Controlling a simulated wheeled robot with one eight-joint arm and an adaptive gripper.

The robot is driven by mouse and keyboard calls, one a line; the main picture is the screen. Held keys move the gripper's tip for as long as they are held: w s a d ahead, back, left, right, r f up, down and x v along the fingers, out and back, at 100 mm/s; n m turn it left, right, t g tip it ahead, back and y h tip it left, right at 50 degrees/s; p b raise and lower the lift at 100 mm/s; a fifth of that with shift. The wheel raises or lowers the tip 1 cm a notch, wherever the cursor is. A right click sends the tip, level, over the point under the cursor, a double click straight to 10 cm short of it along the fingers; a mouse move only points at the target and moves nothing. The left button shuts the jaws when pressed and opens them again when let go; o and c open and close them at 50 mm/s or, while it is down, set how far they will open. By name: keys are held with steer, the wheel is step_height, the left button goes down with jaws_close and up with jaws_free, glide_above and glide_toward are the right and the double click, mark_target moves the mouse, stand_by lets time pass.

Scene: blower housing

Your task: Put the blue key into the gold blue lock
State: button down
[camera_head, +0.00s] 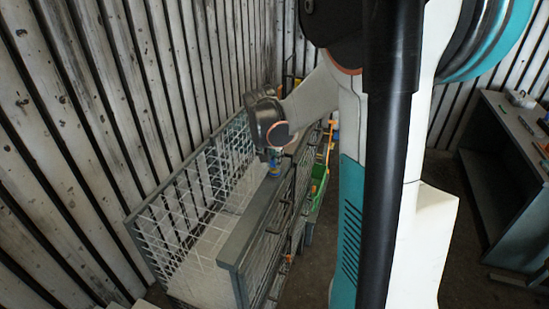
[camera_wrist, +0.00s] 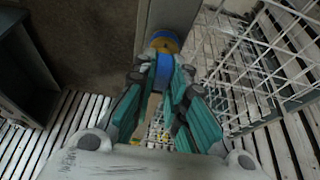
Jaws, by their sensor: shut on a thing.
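My gripper (camera_wrist: 165,78) has its teal fingers closed around the blue key (camera_wrist: 164,64). The gold lock (camera_wrist: 163,42) is directly beyond the key, at the end of a grey beam. The key looks lined up with the lock and very close to it or touching. I cannot tell whether any of it is inside. In the head view my gripper (camera_head: 273,152) points down at the beam, with the blue and gold parts small beneath it. The fingers hide part of the key.
The grey beam (camera_head: 252,222) runs along the top of a white wire-mesh rack (camera_head: 190,215). A plank wall (camera_head: 80,130) stands close on the left. A green bin (camera_head: 319,176) is behind the rack. A grey bench (camera_head: 510,130) stands at the right, with floor between.

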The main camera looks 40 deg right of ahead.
steer(key=c, duration=1.5)
jaws_free()
steer(key=shift+c, duration=0.2)
steer(key=v, duration=1.2)
